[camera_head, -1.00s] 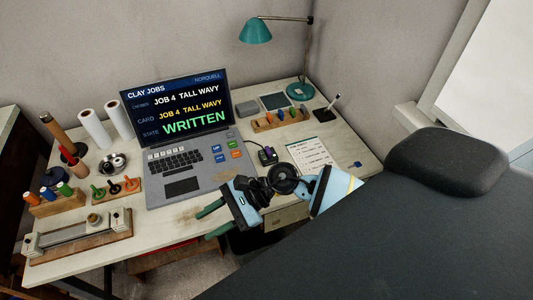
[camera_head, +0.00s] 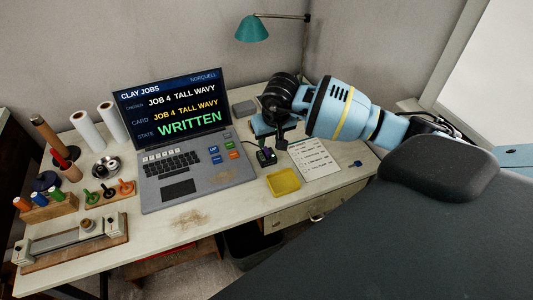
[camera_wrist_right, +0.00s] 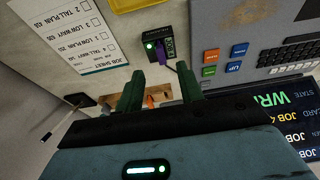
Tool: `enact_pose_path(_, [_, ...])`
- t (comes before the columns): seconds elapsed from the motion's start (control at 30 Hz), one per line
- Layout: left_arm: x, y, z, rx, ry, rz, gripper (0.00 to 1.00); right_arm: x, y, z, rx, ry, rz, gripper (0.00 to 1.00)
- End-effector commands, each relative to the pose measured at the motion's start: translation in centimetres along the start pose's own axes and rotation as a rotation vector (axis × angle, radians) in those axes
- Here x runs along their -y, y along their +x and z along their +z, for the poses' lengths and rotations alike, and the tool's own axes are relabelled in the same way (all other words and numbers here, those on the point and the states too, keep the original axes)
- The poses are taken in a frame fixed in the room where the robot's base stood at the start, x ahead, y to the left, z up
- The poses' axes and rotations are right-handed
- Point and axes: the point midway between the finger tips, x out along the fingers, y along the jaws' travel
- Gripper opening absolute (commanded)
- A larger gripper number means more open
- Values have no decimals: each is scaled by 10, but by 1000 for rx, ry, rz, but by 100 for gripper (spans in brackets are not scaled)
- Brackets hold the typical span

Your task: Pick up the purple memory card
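The purple memory card (camera_wrist_right: 157,50) stands in the small black card reader (camera_wrist_right: 176,43), its end sticking out toward my gripper in the right wrist view. A green light glows on the reader. In the head view the reader (camera_head: 266,158) sits right of the laptop. My right gripper (camera_wrist_right: 161,74) is open and empty, with its two green fingers spread on either side of the card's line. Its tips look just short of the card; I cannot tell the exact gap. In the head view this gripper (camera_head: 272,141) hangs above the reader. My left gripper is out of view.
The laptop (camera_head: 178,190) shows job 4 "WRITTEN". A yellow tray (camera_head: 284,182) lies in front of the reader, and a job sheet (camera_head: 316,158) lies to its right. A wooden rack (camera_wrist_right: 168,92) is partly hidden behind my fingers. The teal lamp (camera_head: 252,29) stands at the back.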

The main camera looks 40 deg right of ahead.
Motion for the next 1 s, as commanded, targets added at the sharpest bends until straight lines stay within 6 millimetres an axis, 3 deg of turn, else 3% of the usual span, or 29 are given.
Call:
enact_pose_path(0.1, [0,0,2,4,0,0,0,0,13,1,3,0,-1,37])
enact_pose_path(0.33, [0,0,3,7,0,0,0,1,20,0,3,2,-2,37])
enact_pose_path(0.7, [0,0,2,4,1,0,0,2,63,-4,3,1,-2,37])
enact_pose_path(1.0, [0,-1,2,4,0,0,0,1,66,-4,1,1,-2,37])
